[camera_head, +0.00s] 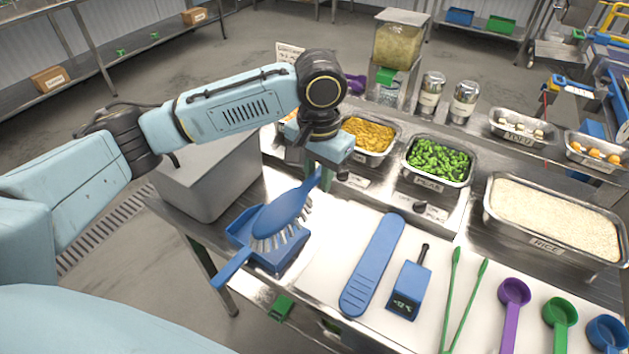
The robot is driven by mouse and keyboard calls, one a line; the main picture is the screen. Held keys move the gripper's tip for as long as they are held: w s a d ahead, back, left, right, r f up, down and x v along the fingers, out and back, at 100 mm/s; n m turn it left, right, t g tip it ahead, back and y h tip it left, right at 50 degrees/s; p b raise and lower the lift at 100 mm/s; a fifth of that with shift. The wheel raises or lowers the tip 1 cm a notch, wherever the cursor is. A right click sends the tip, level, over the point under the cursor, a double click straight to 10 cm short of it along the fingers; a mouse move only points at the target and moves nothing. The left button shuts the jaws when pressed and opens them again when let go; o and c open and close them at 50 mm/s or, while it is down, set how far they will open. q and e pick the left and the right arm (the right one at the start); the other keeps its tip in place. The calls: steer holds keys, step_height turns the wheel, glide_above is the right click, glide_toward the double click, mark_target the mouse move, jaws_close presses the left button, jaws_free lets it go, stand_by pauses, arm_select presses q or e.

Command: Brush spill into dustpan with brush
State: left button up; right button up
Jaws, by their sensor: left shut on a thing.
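The blue brush (283,213) with pale bristles is held above the blue dustpan (281,261) on the left end of the table. Its bristles point down toward the pan, and I cannot tell whether they touch it. My left gripper (318,172) is shut on the brush's upper end. The dustpan lies flat, its handle (232,269) toward the lower left, and the brush hides part of it. No spilled grains can be made out. My right gripper is not in view.
A grey box (209,173) stands at the table's left. Steel trays of yellow food (370,134), green peppers (438,160) and rice (552,218) line the back.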

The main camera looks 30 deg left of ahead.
arm_select(q)
steer(key=w+f+m+p, duration=0.3)
steer(key=w+m+p, duration=0.15)
steer(key=m, duration=0.45)
steer(key=m+p, duration=0.3)
steer(key=m, duration=0.7)
glide_above(331, 213)
step_height(331, 213, down, 6)
steer(key=shift+f, duration=0.2)
steer(key=shift+f+m, duration=0.35)
steer(key=shift+m, duration=0.15)
step_height(331, 213, down, 5)
steer(key=b, duration=0.4)
steer(key=shift+r+b, duration=0.15)
steer(key=shift+b, duration=0.2)
steer(key=shift+s+a+r+p, duration=0.1)
steer(key=shift+s+r+p, duration=0.05)
steer(key=shift+s+p, duration=0.35)
steer(key=shift+s+a+r+p, duration=0.1)
steer(key=shift+s+p, duration=0.4)
steer(key=shift+s+a+p, duration=0.15)
steer(key=shift+s+p, duration=1.2)
steer(key=shift+s, duration=0.95)
steer(key=shift+w+r+p, duration=0.2)
steer(key=shift+r+p, duration=0.9)
steer(key=shift+w+r+p, duration=0.2)
steer(key=shift+r+p, duration=0.85)
steer(key=shift+r, duration=0.05)
